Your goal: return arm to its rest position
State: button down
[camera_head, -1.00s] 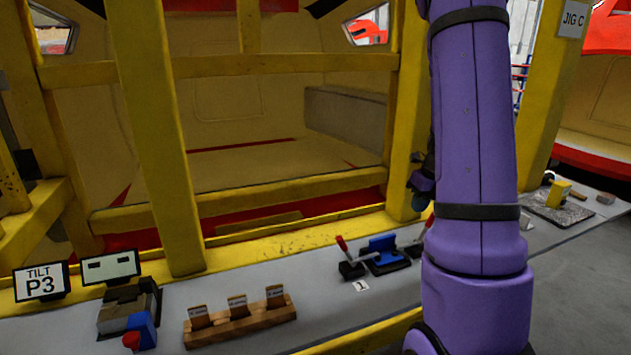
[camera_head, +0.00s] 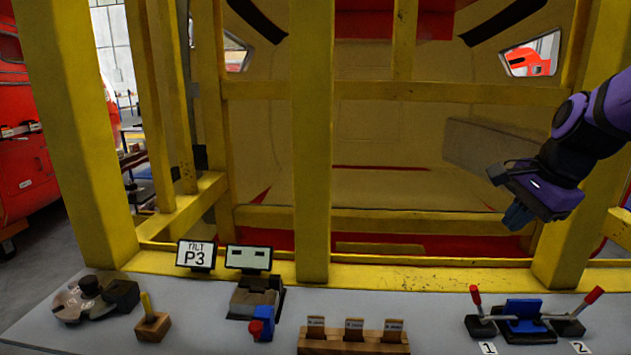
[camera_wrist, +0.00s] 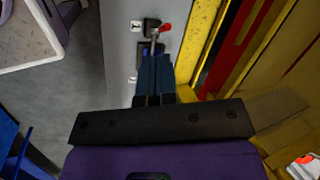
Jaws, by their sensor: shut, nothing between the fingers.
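My purple arm comes in from the right edge in the head view. My gripper (camera_head: 519,214) hangs in the air at the right, its blue fingers pointing down in front of the yellow frame. The fingers are together and hold nothing. In the wrist view my gripper (camera_wrist: 155,62) shows its two blue fingers side by side. Beyond the tips lies a blue clamp with a red-tipped lever (camera_wrist: 160,29), partly hidden by the fingers. No part of the gripper touches the bench in the head view.
A grey bench (camera_head: 430,305) runs along the front. It bears a blue fixture (camera_head: 524,315) between two red-tipped levers, a wooden card holder (camera_head: 354,342), a block device with a blue-red knob (camera_head: 262,322) and a P3 sign (camera_head: 196,255). Yellow posts (camera_head: 311,150) stand behind.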

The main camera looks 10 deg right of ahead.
jog(key=s+a+r+n+t+h, duration=0.1)
jog(key=s+a+r+n, duration=0.3)
jog(key=s+a+n, duration=0.6)
jog(key=s+n, duration=0.1)
jog(key=n, duration=0.5)
jog(key=shift+s+a+r+t+h, duration=0.2)
jog(key=shift+t+h, duration=0.1)
